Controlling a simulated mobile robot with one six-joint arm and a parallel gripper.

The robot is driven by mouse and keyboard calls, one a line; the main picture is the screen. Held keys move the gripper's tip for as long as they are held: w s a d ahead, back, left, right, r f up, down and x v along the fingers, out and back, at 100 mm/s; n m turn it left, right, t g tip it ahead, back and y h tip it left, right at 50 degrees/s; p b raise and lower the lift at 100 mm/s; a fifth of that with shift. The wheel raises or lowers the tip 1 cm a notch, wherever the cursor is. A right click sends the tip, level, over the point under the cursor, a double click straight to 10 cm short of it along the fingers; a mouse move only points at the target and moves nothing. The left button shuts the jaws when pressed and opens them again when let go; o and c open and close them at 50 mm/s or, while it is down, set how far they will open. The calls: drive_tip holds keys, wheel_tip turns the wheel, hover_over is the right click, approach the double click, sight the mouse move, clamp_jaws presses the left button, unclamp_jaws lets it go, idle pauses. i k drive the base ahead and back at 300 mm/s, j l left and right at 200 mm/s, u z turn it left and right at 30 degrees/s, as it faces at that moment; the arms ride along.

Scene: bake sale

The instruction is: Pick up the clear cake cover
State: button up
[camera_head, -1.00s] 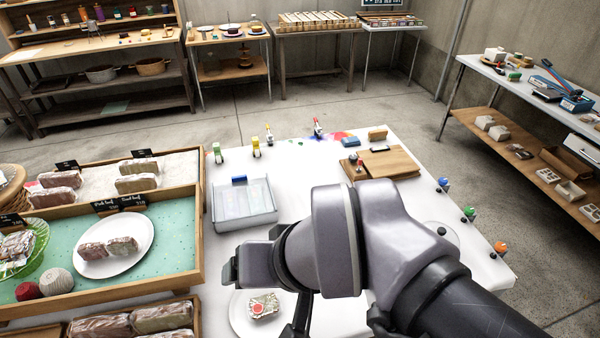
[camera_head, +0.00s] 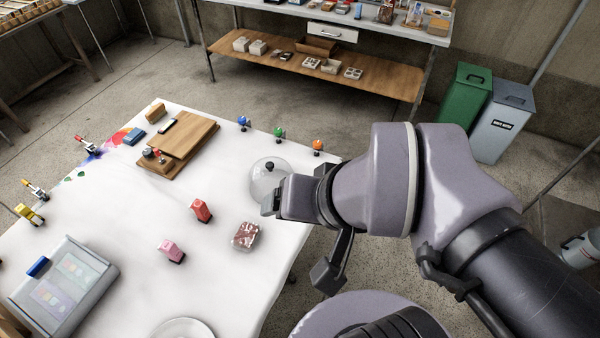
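The clear cake cover (camera_head: 262,181) is a see-through dome with a black knob on top. It stands upright at the right edge of the white table. The end of my arm hangs over its lower right side and hides part of its rim in the picture. Of my gripper (camera_head: 329,272), only dark parts show below the wrist, to the right of the table edge. My wrist hides the rest, so I cannot tell how far apart the fingers are. Nothing held shows.
The white table (camera_head: 133,205) holds a wooden board (camera_head: 192,137), a red stamp-like piece (camera_head: 201,211), a pink one (camera_head: 172,251), a wrapped pack (camera_head: 246,236) and a lidded case (camera_head: 62,288). Several coloured-ball pieces line its far edge. Green (camera_head: 464,95) and grey (camera_head: 497,122) bins stand beyond.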

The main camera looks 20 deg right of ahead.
sight(265, 174)
drive_tip(key=i+l+u, duration=0.2)
drive_tip(key=u, duration=0.25)
drive_tip(key=i+l+u, duration=0.1)
drive_tip(key=l+u, duration=0.3)
drive_tip(key=i+l+u, duration=0.1)
drive_tip(key=l+u, duration=0.15)
drive_tip(key=u, duration=0.2)
drive_tip(key=l+u, duration=1.25)
drive_tip(key=j, duration=0.15)
